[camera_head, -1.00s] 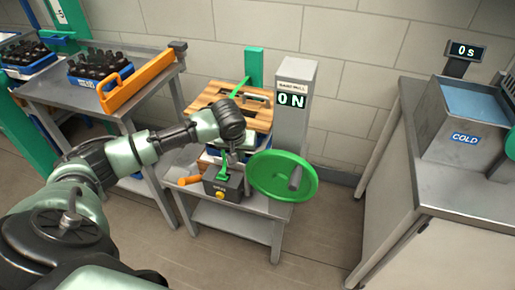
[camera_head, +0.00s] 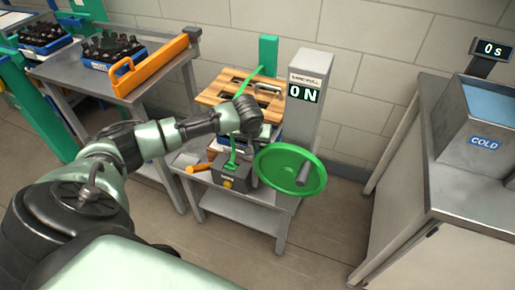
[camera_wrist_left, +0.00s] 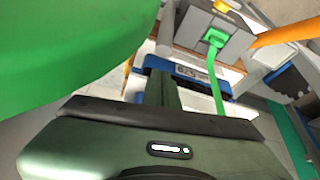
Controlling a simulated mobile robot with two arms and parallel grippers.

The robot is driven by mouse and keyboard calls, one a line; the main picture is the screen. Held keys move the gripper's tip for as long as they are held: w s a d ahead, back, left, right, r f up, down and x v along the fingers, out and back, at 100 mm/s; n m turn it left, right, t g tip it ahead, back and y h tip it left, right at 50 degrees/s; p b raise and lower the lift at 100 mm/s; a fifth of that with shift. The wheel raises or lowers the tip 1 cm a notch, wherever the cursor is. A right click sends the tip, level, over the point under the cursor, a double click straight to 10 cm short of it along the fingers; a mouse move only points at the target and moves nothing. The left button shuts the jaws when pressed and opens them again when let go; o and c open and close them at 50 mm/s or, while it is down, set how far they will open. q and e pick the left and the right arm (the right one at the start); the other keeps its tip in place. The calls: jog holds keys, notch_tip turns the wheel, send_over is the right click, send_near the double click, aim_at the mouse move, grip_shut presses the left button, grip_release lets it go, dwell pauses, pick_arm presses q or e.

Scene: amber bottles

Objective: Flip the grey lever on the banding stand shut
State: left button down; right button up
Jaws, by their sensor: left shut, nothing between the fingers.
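The banding stand is a grey post (camera_head: 307,110) behind a low metal table, with a green wheel (camera_head: 275,180) in front. A wooden board (camera_head: 222,93) lies left of the post. A small grey bar on it (camera_head: 266,87) looks like the lever; its exact position cannot be told. My left gripper (camera_head: 246,130) is over the table, left of the wheel and in front of the board, apart from the grey bar. Its fingers are mostly hidden in the head view. In the wrist view it (camera_wrist_left: 160,78) is shut and empty. My right gripper is out of view.
A grey box (camera_head: 232,172) with a green handle and yellow button, and an orange handle (camera_head: 197,169), sit below my left gripper. A green strap (camera_head: 250,83) rises over the board. Bottles in a blue crate (camera_head: 113,50) stand left; a cold bath (camera_head: 480,120) stands right.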

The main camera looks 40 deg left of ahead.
aim_at(255, 155)
pick_arm(q)
jog(key=x, duration=0.5)
jog(key=p, duration=0.1)
jog(key=s+p, duration=0.1)
jog(key=p, duration=0.1)
jog(key=shift+s+d+r, duration=0.2)
jog(key=shift+s+r, duration=0.1)
jog(key=shift+s, duration=0.25)
jog(key=shift+f, duration=0.15)
